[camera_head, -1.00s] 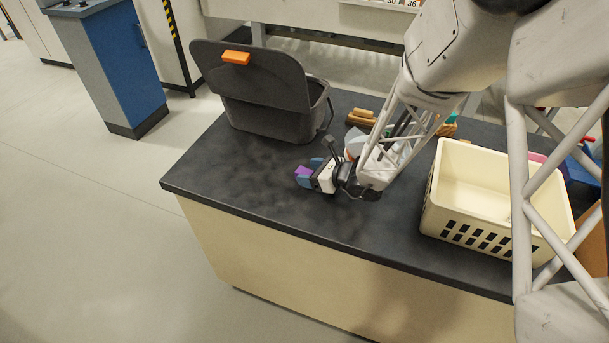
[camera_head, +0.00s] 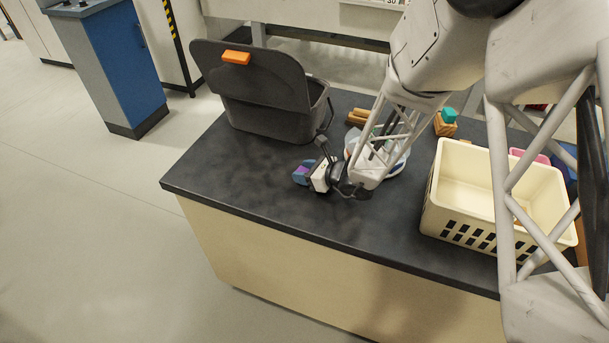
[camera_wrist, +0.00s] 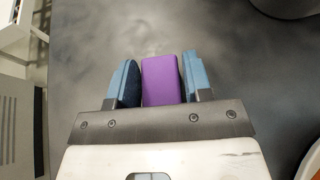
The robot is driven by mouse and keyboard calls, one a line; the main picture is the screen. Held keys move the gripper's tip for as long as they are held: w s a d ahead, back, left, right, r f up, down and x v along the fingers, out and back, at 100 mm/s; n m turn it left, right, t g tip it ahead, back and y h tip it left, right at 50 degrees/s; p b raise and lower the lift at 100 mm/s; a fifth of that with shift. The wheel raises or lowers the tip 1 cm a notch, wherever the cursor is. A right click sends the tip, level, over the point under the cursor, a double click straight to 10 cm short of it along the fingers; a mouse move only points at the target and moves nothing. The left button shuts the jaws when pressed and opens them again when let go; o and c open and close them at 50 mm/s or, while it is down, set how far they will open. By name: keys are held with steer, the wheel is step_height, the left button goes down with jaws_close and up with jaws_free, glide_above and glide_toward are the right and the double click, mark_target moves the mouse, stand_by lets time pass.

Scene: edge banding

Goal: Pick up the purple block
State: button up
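The purple block (camera_wrist: 161,80) is between the two blue fingers of my gripper (camera_wrist: 161,78) in the wrist view.
A grey bin with a raised lid (camera_head: 268,115) stands behind and left of my gripper. A cream basket (camera_head: 470,215) stands to the right. A wooden item with a teal block (camera_head: 446,122) and a pale round dish (camera_head: 392,163) are behind my arm. The table's front left is clear.

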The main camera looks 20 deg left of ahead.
steer(key=c, duration=0.5)
steer(key=shift+r, duration=0.15)
steer(key=shift+c, duration=0.2)
steer(key=shift+r, duration=0.7)
step_height(320, 180, up, 2)
steer(key=shift+r, duration=0.1)
steer(key=s+d, duration=0.3)
steer(key=s, duration=0.1)
steer(key=s+d, duration=0.3)
steer(key=s, duration=0.1)
steer(key=s+d+r, duration=0.1)
steer(key=s+d, duration=0.2)
steer(key=s, duration=0.1)
steer(key=shift+s+d, duration=0.3)
steer(key=shift+s, duration=0.1)
